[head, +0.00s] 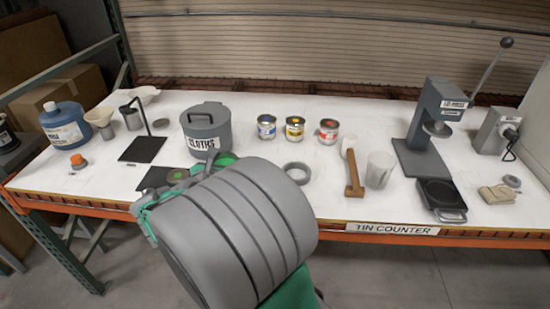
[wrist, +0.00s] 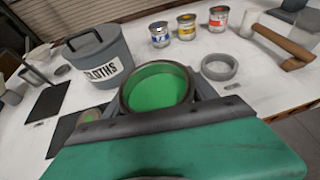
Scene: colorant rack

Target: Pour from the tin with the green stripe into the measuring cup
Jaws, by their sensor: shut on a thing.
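My gripper (wrist: 160,98) is shut on an open tin (wrist: 126,93) with bright green paint inside, seen in the wrist view. Its side stripe is hidden by my gripper. The tin looks roughly upright in my gripper; its height above the counter is unclear. In the head view only a bit of the green paint (head: 224,159) shows behind my arm, right by the cloths bin. A pale, translucent cup (head: 380,170), apparently the measuring cup, stands on the counter to the right, beyond a mallet. It is well apart from my gripper, and I cannot see into it.
A grey ring (head: 296,173) and a brown-handled mallet (head: 354,178) lie between my gripper and the cup. Blue, yellow and red tins (head: 295,129) stand behind. The grey cloths bin (head: 206,128) is close on the left.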

